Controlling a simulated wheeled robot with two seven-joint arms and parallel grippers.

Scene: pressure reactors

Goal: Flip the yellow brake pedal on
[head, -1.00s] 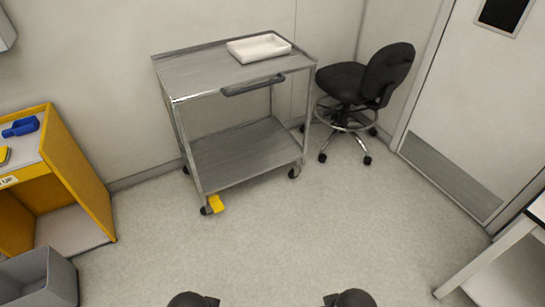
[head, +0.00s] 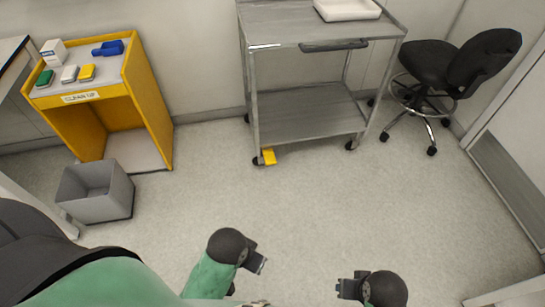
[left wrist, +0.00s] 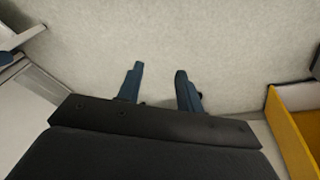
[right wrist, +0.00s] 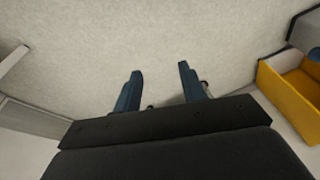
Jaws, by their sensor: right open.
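The yellow brake pedal (head: 269,156) sits low at the front left caster of the grey metal cart (head: 305,118), close to the floor. It is small in the head view and I cannot tell its tilt. My left gripper (head: 257,263) is in the lower middle of the head view, well short of the cart; its fingers stand apart and empty in the left wrist view (left wrist: 158,80). My right gripper (head: 347,287) is lower right of it, also open and empty in the right wrist view (right wrist: 160,78). Neither wrist view shows the pedal.
A white tray (head: 347,9) lies on the cart's top. A black chair (head: 440,75) stands right of the cart. A yellow stand (head: 148,95) and a grey bin (head: 97,190) are at the left. The floor (head: 310,205) before the cart is clear.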

